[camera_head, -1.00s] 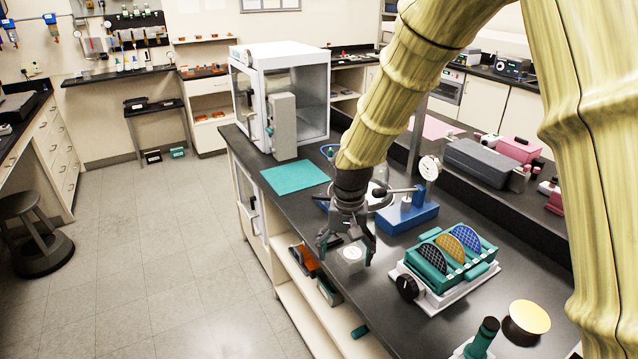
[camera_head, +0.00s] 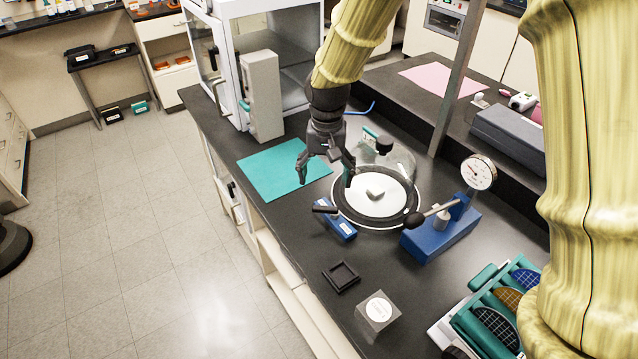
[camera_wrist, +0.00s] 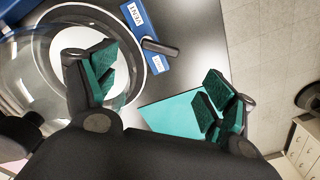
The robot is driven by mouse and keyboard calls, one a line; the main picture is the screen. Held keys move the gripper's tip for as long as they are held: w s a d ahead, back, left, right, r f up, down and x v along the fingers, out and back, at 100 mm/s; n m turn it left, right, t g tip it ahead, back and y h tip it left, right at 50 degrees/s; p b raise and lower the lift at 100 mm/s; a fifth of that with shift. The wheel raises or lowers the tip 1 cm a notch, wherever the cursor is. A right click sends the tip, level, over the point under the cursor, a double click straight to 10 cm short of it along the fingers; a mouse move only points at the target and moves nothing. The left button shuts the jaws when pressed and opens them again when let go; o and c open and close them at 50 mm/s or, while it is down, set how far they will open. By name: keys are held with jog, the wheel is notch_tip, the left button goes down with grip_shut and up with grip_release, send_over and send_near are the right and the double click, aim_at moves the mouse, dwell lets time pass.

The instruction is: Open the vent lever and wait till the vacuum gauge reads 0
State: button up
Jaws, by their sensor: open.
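The vent lever is a small blue block (camera_head: 341,226) with a black handle (camera_head: 325,209), at the bench's front edge beside the bell jar's base. In the wrist view the blue block (camera_wrist: 131,14) carries a white VENT label, and its black handle (camera_wrist: 160,47) points toward the lower right. My gripper (camera_head: 326,176) is open and empty above the bench, between the teal mat and the bell jar, behind the lever in the head view. In the wrist view the handle lies between and beyond my fingers. The round white gauge (camera_head: 479,172) stands on a blue base; its reading is too small to tell.
The teal mat (camera_head: 270,174) lies left. A black tray (camera_head: 341,277), a clear box (camera_head: 377,314) and a teal wafer rack (camera_head: 468,325) stand nearer. A metal post (camera_head: 460,75) rises behind.

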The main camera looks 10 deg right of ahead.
aim_at(325, 207)
jog(key=shift+s+f+p, duration=0.2)
jog(key=shift+f+p, duration=1.5)
jog(key=shift+f, duration=3.45)
jog(key=shift+w, duration=0.1)
jog(key=c, duration=1)
